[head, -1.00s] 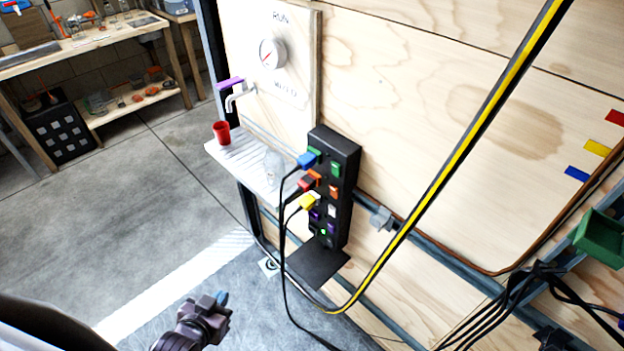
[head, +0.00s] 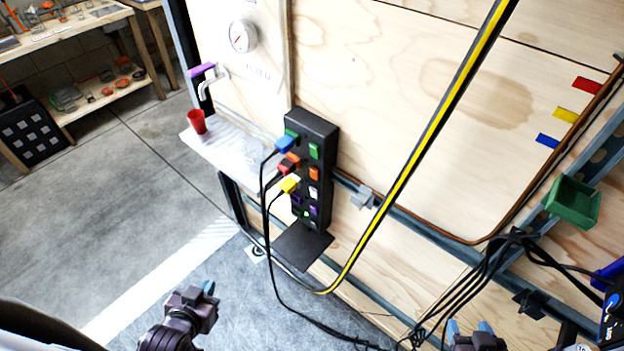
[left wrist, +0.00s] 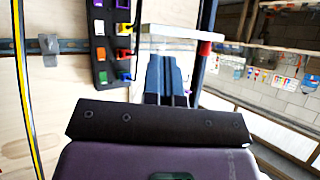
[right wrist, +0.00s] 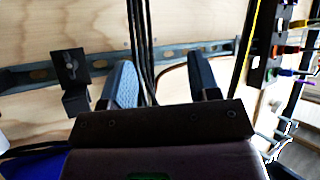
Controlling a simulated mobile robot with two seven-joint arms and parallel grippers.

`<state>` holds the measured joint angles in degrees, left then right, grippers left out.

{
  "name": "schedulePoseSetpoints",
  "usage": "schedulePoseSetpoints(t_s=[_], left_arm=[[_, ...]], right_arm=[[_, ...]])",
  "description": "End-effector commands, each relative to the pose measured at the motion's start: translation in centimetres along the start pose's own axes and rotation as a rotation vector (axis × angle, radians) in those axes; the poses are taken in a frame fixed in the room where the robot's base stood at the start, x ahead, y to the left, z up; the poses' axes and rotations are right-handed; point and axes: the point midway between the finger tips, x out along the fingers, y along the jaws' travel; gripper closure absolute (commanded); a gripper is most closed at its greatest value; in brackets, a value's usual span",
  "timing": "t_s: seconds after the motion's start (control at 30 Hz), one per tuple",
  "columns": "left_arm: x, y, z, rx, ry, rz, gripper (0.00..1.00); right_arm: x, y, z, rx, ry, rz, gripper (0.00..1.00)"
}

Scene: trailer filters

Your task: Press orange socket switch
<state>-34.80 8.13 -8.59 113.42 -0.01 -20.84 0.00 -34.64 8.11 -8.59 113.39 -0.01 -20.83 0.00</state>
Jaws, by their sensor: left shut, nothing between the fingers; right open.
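The black socket strip (head: 326,135) is mounted upright on the wooden wall. Its orange switch (head: 314,174) sits in the right column, below a green switch and above a white one. The orange switch also shows in the left wrist view (left wrist: 100,54). Blue, red and yellow plugs fill sockets in the left column. My left gripper (head: 208,288) is shut and empty, low and to the left of the strip, apart from it. My right gripper (head: 470,328) is open and empty at the bottom edge, right of the strip; its spread fingers show in the right wrist view (right wrist: 162,82).
Black cables hang from the plugs, and a yellow-black striped hose (head: 425,140) runs diagonally right of the strip. A white shelf with a red cup (head: 197,121) stands left of it. A green bin (head: 573,201) and cable bundle are at right.

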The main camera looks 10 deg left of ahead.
Motion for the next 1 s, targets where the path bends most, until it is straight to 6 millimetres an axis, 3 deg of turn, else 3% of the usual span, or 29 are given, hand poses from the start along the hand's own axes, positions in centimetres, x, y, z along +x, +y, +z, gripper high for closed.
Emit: schedulePoseSetpoints(t_s=[0.57, 0.67, 1.0], left_arm=[[0.6, 0.0, -0.3, 0.003, 0.012, 0.002, 1.00], [1.8, 0.1, -0.8, 0.013, 0.037, 0.007, 1.00], [8.9, 1.0, -4.4, 0.105, 0.184, 0.087, 1.00]], right_arm=[[0.1, 0.0, 0.5, 0.000, -0.004, 0.001, 0.44], [0.5, -0.1, 1.3, 0.000, -0.004, 0.000, 0.44], [4.1, -0.8, 5.8, -0.007, -0.009, -0.008, 0.44]])
